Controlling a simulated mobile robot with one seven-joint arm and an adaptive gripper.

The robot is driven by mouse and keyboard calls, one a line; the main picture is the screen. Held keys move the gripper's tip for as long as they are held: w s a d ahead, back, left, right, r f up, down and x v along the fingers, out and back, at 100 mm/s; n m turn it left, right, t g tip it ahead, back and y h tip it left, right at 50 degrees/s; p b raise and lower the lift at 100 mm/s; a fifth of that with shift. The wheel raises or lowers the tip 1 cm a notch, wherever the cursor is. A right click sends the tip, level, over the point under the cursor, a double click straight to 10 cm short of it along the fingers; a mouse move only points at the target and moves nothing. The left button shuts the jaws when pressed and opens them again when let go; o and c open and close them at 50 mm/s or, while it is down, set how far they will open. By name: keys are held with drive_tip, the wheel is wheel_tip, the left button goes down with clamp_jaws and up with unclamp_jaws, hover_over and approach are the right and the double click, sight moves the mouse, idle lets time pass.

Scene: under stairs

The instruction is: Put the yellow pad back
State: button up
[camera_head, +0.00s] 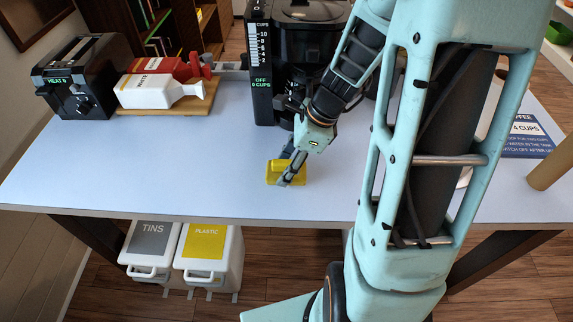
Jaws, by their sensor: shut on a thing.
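The yellow pad (273,168) is a small bright yellow block at the front middle of the pale blue table. My gripper (287,174) points down at it, with a finger across its front. The gripper is shut on the pad. The pad is at or just above the tabletop; I cannot tell whether it touches. Part of the pad is hidden behind the finger.
A black coffee machine (258,75) stands behind my gripper. The table's (130,170) front left is clear. Bins marked TINS (152,240) and PLASTIC (205,244) stand below.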

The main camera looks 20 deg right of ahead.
drive_tip(key=o, duration=1.1)
drive_tip(key=shift+f, duration=0.15)
drive_tip(key=p+v, duration=0.1)
drive_tip(key=v, duration=1.1)
drive_tip(key=shift+r, duration=0.25)
